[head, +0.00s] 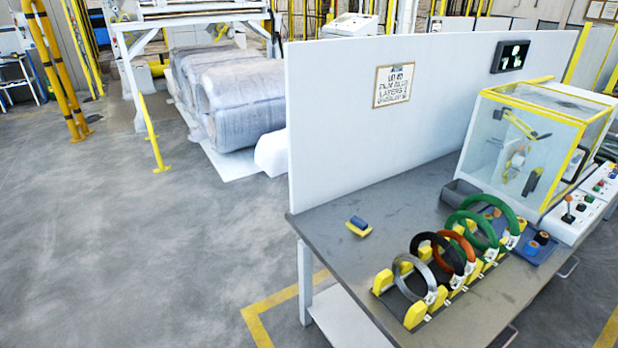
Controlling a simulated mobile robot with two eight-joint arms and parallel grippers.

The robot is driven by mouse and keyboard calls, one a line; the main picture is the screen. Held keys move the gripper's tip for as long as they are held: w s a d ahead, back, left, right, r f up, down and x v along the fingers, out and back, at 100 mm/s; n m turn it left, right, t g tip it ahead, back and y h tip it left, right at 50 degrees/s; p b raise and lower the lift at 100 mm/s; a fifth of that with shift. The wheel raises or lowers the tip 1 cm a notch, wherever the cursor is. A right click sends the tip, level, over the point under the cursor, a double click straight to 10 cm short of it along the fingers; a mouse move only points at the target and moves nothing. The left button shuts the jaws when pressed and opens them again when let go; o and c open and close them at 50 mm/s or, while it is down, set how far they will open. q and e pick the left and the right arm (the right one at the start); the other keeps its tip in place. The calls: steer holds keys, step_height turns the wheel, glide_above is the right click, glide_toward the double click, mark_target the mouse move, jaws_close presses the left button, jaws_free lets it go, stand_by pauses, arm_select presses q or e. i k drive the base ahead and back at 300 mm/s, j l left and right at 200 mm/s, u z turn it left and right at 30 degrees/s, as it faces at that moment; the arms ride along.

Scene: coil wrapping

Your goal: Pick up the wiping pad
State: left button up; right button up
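The wiping pad (359,227) appears to be the small block with a blue top and a yellow base. It lies on the grey workbench (335,212), near the bench's left end and in front of the white back panel. Nothing touches it and its top is uncovered. Neither of my grippers shows in the head view.
Right of the pad, a rack with yellow blocks (415,313) holds several coils, among them a black coil (416,240). A grey bin (460,192) and a yellow-framed clear machine enclosure (520,125) stand farther right. The white panel (340,130) rises behind. Floor at left is open.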

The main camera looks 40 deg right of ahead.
mark_target(361, 227)
steer(key=i+z, duration=0.15)
steer(key=z, duration=0.25)
steer(key=i+z, duration=0.2)
steer(key=z, duration=0.2)
steer(key=i+j+z, duration=0.1)
steer(key=z, duration=0.25)
steer(key=i+j+z, duration=0.15)
steer(key=z, duration=0.25)
steer(key=i+j+z, duration=0.1)
steer(key=z, duration=0.35)
steer(key=i+j+z, duration=0.2)
steer(key=z, duration=0.3)
steer(key=i+j+z, duration=0.25)
steer(key=z, duration=0.2)
steer(key=i+j+z, duration=0.2)
steer(key=j+z, duration=0.15)
steer(key=i+j+z, duration=0.15)
steer(key=j+z, duration=0.15)
steer(key=j, duration=0.15)
